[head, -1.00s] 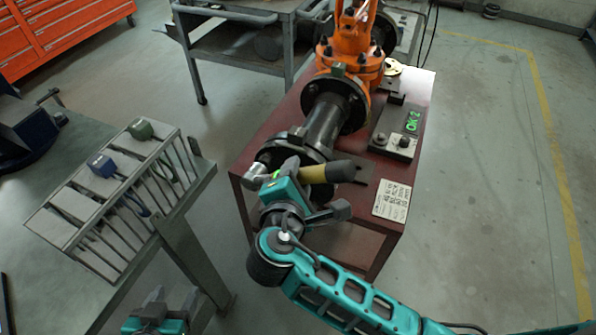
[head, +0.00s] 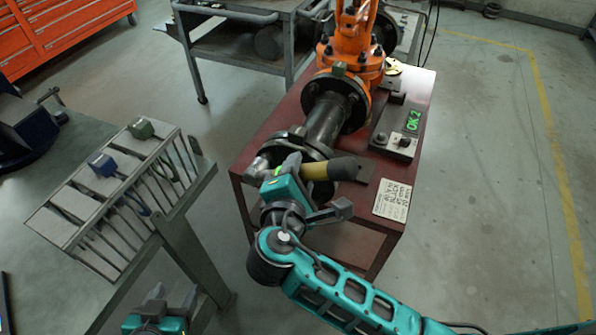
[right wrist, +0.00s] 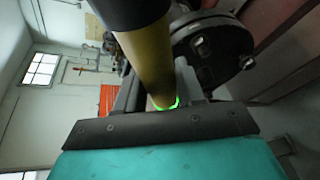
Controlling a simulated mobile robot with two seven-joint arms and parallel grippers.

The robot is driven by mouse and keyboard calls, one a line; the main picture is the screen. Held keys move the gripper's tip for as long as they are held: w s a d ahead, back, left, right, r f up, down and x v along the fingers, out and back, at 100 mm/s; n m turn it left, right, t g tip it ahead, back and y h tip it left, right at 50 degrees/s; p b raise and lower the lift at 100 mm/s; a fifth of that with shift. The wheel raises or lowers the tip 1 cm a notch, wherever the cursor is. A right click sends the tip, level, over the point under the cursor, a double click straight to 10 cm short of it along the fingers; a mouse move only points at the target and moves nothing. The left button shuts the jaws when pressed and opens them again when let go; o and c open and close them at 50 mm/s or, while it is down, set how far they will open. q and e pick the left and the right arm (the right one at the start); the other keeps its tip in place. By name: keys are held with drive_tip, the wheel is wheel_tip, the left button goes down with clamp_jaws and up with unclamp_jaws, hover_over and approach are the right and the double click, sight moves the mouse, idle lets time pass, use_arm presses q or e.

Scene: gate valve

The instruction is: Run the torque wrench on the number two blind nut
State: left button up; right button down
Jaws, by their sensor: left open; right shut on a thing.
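The torque wrench has a yellow handle with a dark end (head: 343,169) and a metal head (head: 257,170) at the near pipe flange (head: 312,153). My right gripper (head: 297,172) is shut on the wrench handle. In the right wrist view the yellow handle (right wrist: 152,58) runs between the fingers, with a glowing green ring at its base. Flange bolts (right wrist: 198,41) show beside it. The wrench head hides the nut it is at, so I cannot tell which nut or how it seats. My left gripper (head: 170,296) is open and empty at the bottom, below the rack.
A green display (head: 413,120) reads "OK 2" on the dark red stand. A printed card (head: 393,200) lies at its front. The orange valve (head: 352,45) rises behind. A slotted rack (head: 62,212) with blue and green tools stands left. The floor right is clear.

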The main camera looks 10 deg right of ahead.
drive_tip(key=shift+s+a+f+y, duration=0.2)
drive_tip(key=shift+s+a, duration=0.25)
drive_tip(key=shift+a, duration=0.1)
drive_tip(key=shift+s+a+f+y, duration=0.15)
drive_tip(key=shift+s+a+y, duration=0.05)
drive_tip(key=shift+s+a, duration=0.8)
drive_tip(key=shift+s, duration=0.15)
drive_tip(key=shift+w+d+f, duration=0.1)
drive_tip(key=shift+w+d, duration=0.5)
drive_tip(key=shift+w, duration=0.2)
drive_tip(key=shift+w+d+f, duration=0.1)
drive_tip(key=shift+w+d, duration=0.45)
drive_tip(key=shift+w, duration=0.2)
drive_tip(key=shift+d, duration=0.35)
drive_tip(key=s+d+r+n+y, duration=0.1)
drive_tip(key=d+r+n+y, duration=0.3)
drive_tip(key=d+r, duration=0.5)
drive_tip(key=shift+s+d+n+t+y, duration=0.3)
drive_tip(key=shift+s+d+t+y, duration=0.1)
drive_tip(key=shift+d+y, duration=0.15)
drive_tip(key=shift+r, duration=0.1)
